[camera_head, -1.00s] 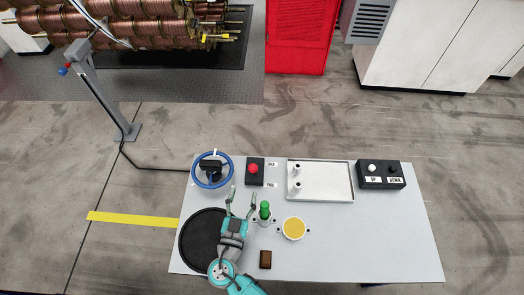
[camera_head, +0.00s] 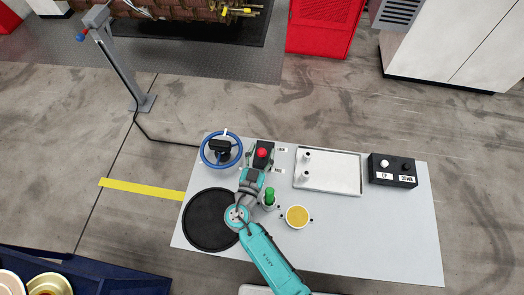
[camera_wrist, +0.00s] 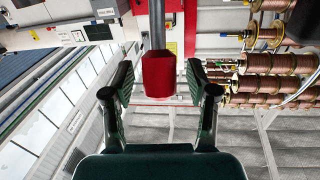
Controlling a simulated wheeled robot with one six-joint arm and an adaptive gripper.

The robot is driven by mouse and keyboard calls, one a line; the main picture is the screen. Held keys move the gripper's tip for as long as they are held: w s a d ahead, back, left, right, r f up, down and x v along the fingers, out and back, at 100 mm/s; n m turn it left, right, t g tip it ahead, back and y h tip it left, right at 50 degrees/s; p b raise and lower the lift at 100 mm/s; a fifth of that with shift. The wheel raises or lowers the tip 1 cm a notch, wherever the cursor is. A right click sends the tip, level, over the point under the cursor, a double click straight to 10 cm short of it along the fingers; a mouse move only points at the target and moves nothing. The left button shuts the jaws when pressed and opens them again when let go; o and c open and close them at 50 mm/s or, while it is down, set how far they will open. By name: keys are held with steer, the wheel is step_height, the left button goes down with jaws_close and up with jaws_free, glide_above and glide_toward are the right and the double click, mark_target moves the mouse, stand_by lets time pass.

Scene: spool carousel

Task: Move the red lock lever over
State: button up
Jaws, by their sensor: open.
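The red lock lever (camera_head: 262,153) shows as a red knob on a black box (camera_head: 264,145) near the back of the table, right of the blue handwheel. In the wrist view the lever's red end (camera_wrist: 159,75) is on a grey rod, between my two fingers. My gripper (camera_head: 259,164) is open at the front of the black box; it also shows in the wrist view (camera_wrist: 160,84). A gap shows on each side of the red end. Whether a finger touches the lever cannot be told. Part of the box is hidden by my gripper.
A blue handwheel (camera_head: 221,150) stands close on the left. A green-topped peg (camera_head: 269,197) and a yellow-filled round cup (camera_head: 297,216) are to the right of my arm. A white tray (camera_head: 335,185) and a black button box (camera_head: 393,170) stand further right. A black round mat (camera_head: 208,220) lies left.

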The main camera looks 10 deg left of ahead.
steer(key=shift+w, duration=0.15)
jaws_close()
steer(key=shift+w, duration=0.1)
steer(key=shift+w+d+r+g, duration=0.1)
steer(key=shift+w+r+g, duration=0.1)
steer(key=shift+w+g, duration=0.3)
steer(key=shift+w+r+g, duration=0.2)
steer(key=shift+w+g, duration=0.25)
steer(key=shift+g, duration=0.05)
steer(key=shift+w+d+f+n+g+y, duration=0.1)
steer(key=shift+w+f+n+g+y, duration=0.1)
steer(key=shift+w+g, duration=1.1)
steer(key=shift+w+a+f+n+g+y, duration=0.1)
steer(key=shift+w+n+g+y, duration=0.1)
steer(key=shift+w+g, duration=1.1)
steer(key=shift+w+d+f+n+g+y, duration=0.1)
steer(key=shift+w+f+g+y, duration=0.1)
steer(key=shift+w+g, duration=1.1)
